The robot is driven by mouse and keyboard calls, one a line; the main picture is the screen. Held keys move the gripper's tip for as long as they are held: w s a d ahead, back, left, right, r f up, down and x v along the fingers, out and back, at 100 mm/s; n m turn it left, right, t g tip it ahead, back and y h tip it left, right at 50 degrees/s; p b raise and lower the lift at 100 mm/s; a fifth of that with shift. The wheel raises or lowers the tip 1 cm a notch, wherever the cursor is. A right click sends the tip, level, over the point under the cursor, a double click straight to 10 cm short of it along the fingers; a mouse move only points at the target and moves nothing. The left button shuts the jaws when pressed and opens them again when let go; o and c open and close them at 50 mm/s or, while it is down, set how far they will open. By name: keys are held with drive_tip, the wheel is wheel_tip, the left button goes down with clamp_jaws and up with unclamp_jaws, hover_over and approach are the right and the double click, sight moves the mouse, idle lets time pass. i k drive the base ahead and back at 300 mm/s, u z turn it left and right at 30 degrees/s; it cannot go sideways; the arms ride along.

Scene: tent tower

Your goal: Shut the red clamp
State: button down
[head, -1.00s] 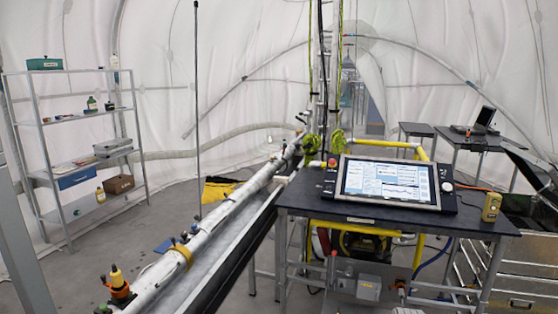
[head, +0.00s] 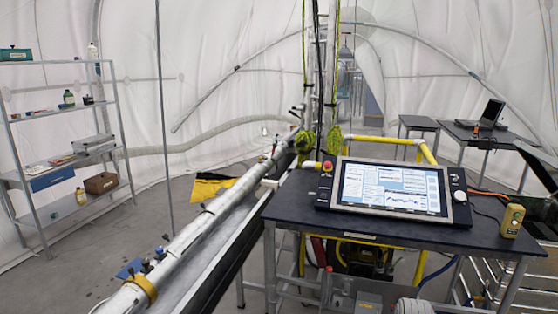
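No red clamp can be made out for certain in the head view. A long pale tube (head: 225,205) slopes from the lower left up to the mast at the centre. The tube's nearest end is cut off by the bottom edge of the picture. My gripper is not in view.
A dark table (head: 290,207) with a tilted screen console (head: 392,187) and a yellow handheld device (head: 512,220) stands right of the tube. Shelving (head: 30,118) stands at the left. Grey floor (head: 120,225) lies open between shelving and tube.

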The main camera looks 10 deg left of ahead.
sight(275, 161)
drive_tip(key=z, duration=0.05)
drive_tip(key=i, duration=1.45)
drive_tip(key=u, duration=1.9)
